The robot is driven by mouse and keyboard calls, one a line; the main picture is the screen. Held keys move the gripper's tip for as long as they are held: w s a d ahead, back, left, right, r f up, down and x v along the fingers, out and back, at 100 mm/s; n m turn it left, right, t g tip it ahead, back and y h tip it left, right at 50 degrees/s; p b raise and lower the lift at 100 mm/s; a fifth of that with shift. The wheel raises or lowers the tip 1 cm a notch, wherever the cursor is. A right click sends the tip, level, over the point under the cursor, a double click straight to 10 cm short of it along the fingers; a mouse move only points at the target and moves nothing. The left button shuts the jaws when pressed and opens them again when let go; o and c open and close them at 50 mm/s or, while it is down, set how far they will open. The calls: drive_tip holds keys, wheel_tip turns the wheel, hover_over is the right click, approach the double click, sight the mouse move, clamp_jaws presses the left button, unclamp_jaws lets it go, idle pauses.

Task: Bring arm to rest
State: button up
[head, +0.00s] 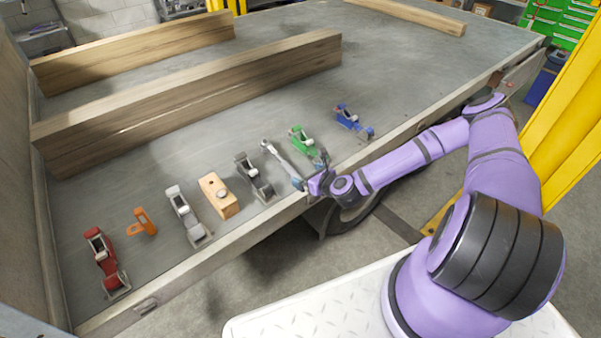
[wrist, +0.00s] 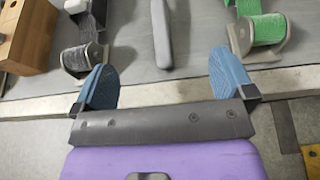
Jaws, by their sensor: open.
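My gripper (head: 310,171) is at the near edge of the grey trailer bed (head: 370,80), at the end of my purple arm reaching in from the right. In the wrist view its two blue fingers (wrist: 165,78) are spread wide over the edge, with nothing held between them. A grey tool handle (wrist: 162,35) lies ahead, between the finger lines and apart from them. In the head view this long silver tool (head: 283,158) lies just beyond the gripper. A green tool (head: 302,140) is near the other finger.
Along the near edge lie a blue tool (head: 352,121), a dark grey one (head: 253,177), a wooden block (head: 217,195), a silver one (head: 186,215), an orange one (head: 143,222) and a red one (head: 105,260). Long beams (head: 200,93) lie behind. A yellow post (head: 565,130) stands right.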

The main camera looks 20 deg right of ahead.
drive_tip(key=shift+v, duration=0.85)
drive_tip(key=s+d+r+n+g+h, duration=0.1)
drive_tip(key=s+d+r+n+g, duration=0.15)
drive_tip(key=r+n, duration=0.65)
drive_tip(key=s+d+r+n+g+h, duration=0.1)
drive_tip(key=s+r+n+g+h, duration=0.15)
drive_tip(key=r+n, duration=0.65)
drive_tip(key=s+d+r+n+g+h, duration=0.1)
drive_tip(key=d+r+n+g, duration=0.15)
drive_tip(key=r+n, duration=0.7)
drive_tip(key=s+a+v, duration=0.1)
drive_tip(key=a+v, duration=0.1)
drive_tip(key=v, duration=1.8)
drive_tip(key=s+a+r+n, duration=0.1)
drive_tip(key=s+r+n, duration=0.1)
drive_tip(key=s+r, duration=0.2)
drive_tip(key=s+a+r+n, duration=0.1)
drive_tip(key=s+r+n, duration=0.2)
drive_tip(key=s, duration=0.8)
drive_tip(key=shift+r, duration=0.55)
drive_tip(key=shift+s+a, duration=0.1)
drive_tip(key=shift+a, duration=0.05)
